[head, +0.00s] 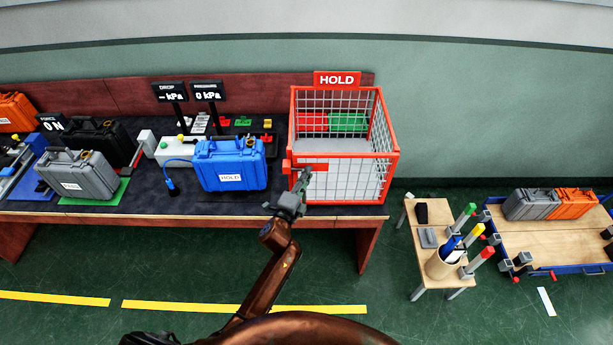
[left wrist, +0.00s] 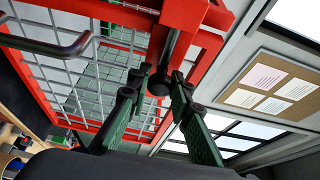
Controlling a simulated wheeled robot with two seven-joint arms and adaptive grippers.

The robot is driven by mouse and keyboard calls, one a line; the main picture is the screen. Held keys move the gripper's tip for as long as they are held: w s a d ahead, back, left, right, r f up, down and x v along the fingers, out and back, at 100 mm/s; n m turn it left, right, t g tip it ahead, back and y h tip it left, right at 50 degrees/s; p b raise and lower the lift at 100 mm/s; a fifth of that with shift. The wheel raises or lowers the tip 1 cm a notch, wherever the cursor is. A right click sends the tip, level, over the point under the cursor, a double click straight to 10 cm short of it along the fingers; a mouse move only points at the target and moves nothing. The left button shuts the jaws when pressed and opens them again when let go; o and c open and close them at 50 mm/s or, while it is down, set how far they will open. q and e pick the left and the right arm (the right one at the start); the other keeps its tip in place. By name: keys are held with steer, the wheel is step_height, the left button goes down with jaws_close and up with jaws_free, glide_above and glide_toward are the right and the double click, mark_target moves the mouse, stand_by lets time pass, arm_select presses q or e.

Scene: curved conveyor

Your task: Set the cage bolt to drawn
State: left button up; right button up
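The cage (head: 395,170) has a red frame and grey mesh, and stands at the right end of the long table. Its red bolt bracket (head: 310,167) is on the front left; in the left wrist view the bracket (left wrist: 187,15) carries a grey rod ending in a dark round knob (left wrist: 159,83). My left gripper (head: 306,172) is at the cage front beside the bracket. In the left wrist view its two fingers (left wrist: 161,76) lie either side of the knob; whether they press on it I cannot tell. The bolt's far end is hidden. My right gripper is not in view.
A blue case (head: 231,168) marked HOLD stands left of the cage. A grey case (head: 77,178) stands farther left. A HOLD sign (head: 337,79) tops the cage. A small table (head: 416,210) and a blue-framed cart (head: 545,250) stand to the right, with open floor in front.

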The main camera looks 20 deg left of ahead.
mark_target(322, 167)
arm_select(q)
jaws_close()
steer(key=shift+d, duration=0.1)
steer(key=d, duration=0.2)
steer(key=w+d+b, duration=0.1)
steer(key=shift+d+f, duration=0.1)
steer(key=shift+d, duration=0.25)
steer(key=shift+o, duration=2.2)
jaws_free()
steer(key=shift+d, duration=0.1)
steer(key=shift+o, duration=0.7)
